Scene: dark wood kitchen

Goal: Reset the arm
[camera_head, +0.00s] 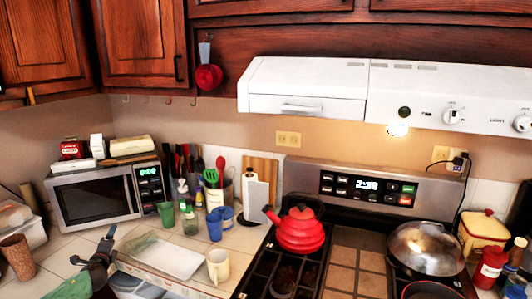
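My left gripper (107,244) shows at the lower left as a dark shape pointing up, over the front of the tiled counter (60,266). It is small and seen from the side, so I cannot tell whether its fingers are apart. I see nothing clearly held between them. A green thing (70,287) shows just below it at the picture's edge; I cannot tell what it is. My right gripper is not in view.
A brown cup (18,257) stands left of the gripper. A clear tray (165,256) and a cream mug (219,266) are to its right. A microwave (95,199) stands behind. A red kettle (299,232) and a lidded pan (424,251) are on the stove.

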